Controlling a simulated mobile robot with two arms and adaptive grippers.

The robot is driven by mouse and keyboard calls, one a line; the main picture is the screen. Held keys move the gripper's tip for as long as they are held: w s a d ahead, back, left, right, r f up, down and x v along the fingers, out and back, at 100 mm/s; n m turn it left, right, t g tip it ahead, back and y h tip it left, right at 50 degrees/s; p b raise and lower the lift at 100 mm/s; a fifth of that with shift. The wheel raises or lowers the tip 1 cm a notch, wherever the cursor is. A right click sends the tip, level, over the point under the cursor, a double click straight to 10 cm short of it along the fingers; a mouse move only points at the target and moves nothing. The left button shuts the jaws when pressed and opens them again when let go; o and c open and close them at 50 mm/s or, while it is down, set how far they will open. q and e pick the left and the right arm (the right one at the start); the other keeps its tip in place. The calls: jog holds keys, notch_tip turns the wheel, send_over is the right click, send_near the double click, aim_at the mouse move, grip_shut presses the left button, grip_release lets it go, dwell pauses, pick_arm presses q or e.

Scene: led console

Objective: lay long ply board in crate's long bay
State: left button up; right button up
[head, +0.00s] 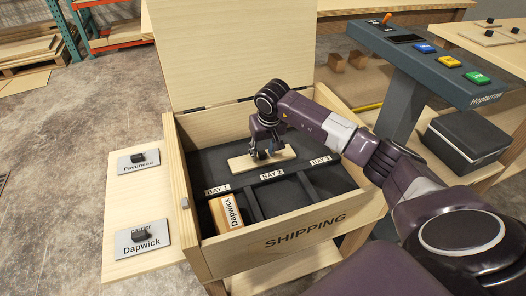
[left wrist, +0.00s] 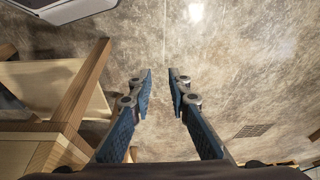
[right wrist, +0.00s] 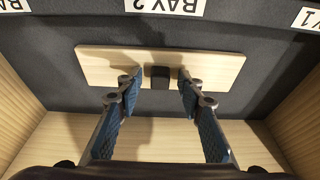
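The long ply board (head: 241,163) lies flat in the long bay (head: 213,158) at the back of the SHIPPING crate (head: 286,258). In the right wrist view the board (right wrist: 105,66) has a dark knob (right wrist: 160,77) at its middle. My right gripper (head: 264,153) is over the board. In its wrist view this gripper (right wrist: 159,84) is open, one finger on each side of the knob with gaps between. My left gripper (left wrist: 161,80) is open and empty over the floor, outside the head view.
A small Dapwick box (head: 226,215) sits in BAY 1; BAY 2 and the visible part of BAY 3 look empty. The crate's lid stands open behind. A side shelf (head: 122,202) holds knobbed plates. A button console (head: 440,62) stands right.

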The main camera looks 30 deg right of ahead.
jog(key=shift+r, duration=0.1)
